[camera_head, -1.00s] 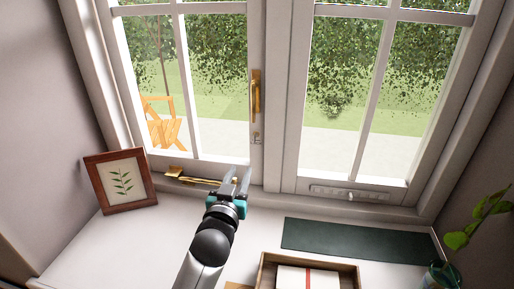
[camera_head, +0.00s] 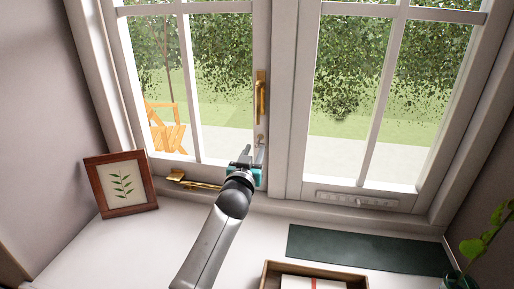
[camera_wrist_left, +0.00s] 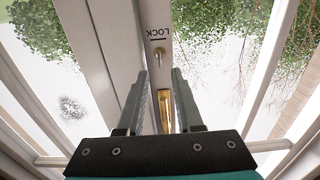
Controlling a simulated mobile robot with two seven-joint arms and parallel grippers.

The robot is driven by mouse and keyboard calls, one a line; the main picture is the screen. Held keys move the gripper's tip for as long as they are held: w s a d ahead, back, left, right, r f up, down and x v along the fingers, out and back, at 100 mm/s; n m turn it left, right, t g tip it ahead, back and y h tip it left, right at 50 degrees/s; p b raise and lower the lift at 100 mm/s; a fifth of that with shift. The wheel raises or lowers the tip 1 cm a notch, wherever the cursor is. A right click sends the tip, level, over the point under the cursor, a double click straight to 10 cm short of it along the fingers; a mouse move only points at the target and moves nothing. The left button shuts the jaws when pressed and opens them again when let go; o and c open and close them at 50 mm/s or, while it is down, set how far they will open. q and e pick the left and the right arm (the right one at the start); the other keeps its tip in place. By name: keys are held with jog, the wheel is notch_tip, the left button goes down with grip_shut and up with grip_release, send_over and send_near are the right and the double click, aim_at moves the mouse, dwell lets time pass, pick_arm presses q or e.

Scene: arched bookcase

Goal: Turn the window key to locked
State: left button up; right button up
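The small brass window key (camera_wrist_left: 158,57) sits in the window frame next to a "LOCK" mark (camera_wrist_left: 152,34) and lies just beyond and between my left fingertips in the left wrist view. In the head view the key area (camera_head: 260,139) is small, just above my left gripper (camera_head: 253,152). My left gripper, also in the wrist view (camera_wrist_left: 161,76), is open and empty, its two fingers apart. The brass window handle (camera_head: 260,97) hangs upright above the key, and also shows between the fingers in the wrist view (camera_wrist_left: 165,110). My right gripper is not in view.
A brass window stay (camera_head: 200,185) lies along the bottom of the left sash. A framed leaf picture (camera_head: 121,184) stands on the sill at left. A dark green mat (camera_head: 368,249), an open box (camera_head: 272,277) and a plant (camera_head: 488,238) are at right.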

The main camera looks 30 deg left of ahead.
aim_at(259, 140)
pick_arm(q)
jog(key=shift+b+x, duration=0.5)
jog(key=shift+x, duration=1.65)
grip_shut()
